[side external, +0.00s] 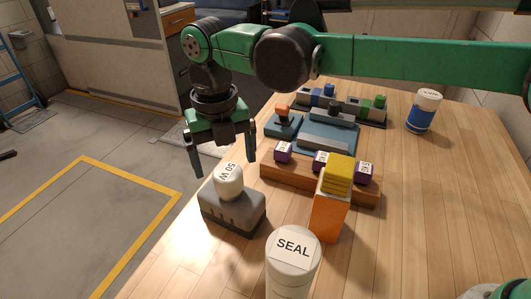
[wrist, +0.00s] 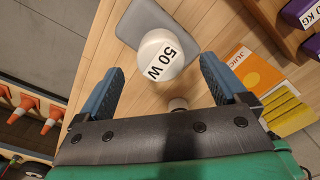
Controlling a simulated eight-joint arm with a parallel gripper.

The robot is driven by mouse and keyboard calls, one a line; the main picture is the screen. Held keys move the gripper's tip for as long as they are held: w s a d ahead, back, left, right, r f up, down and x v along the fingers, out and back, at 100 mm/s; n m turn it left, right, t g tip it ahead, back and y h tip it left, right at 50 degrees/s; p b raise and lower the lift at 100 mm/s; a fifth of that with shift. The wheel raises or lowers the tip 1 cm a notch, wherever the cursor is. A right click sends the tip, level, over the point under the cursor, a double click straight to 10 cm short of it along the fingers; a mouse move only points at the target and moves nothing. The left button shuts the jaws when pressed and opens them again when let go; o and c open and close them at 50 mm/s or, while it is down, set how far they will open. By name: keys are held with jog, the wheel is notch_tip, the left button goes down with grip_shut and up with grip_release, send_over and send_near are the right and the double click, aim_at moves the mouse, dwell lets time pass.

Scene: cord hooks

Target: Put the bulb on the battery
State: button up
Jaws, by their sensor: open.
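The bulb (side external: 229,182) is white and rounded, with "50 W" printed on it. In the side view it sits at the top of a grey ribbed block (side external: 233,212), which looks like the battery. In the wrist view the bulb (wrist: 166,58) overlaps the near end of that grey block (wrist: 145,18). Its contact with the block is not clear. My gripper (side external: 223,160) is open and empty, pointing down just above the bulb. In the wrist view my gripper's (wrist: 160,72) fingers lie on either side of the bulb, without visible contact.
An orange box (side external: 328,216) with a yellow stack (side external: 338,173) stands right of the block. A wooden rack (side external: 300,187) holds purple weights. A SEAL jar (side external: 292,262) stands in front. A blue-white canister (side external: 423,112) is at far right. The table edge is close on the left.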

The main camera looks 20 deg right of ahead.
aim_at(225, 171)
notch_tip(225, 171, up, 8)
jog(key=w+d+r+m+t, duration=0.1)
jog(key=d+r+m, duration=0.2)
jog(key=d+m, duration=0.4)
jog(key=s+d+f+m+t, duration=0.3)
jog(key=d+m, duration=0.6)
jog(key=m, duration=0.5)
jog(key=s+d+f+m+t, duration=0.3)
jog(key=s+d+f+m, duration=0.3)
jog(key=m, duration=0.9)
jog(key=s+d, duration=0.1)
jog(key=d, duration=0.2)
jog(key=shift+s+d+f, duration=0.25)
jog(key=shift+s+d, duration=0.05)
jog(key=shift+s, duration=0.1)
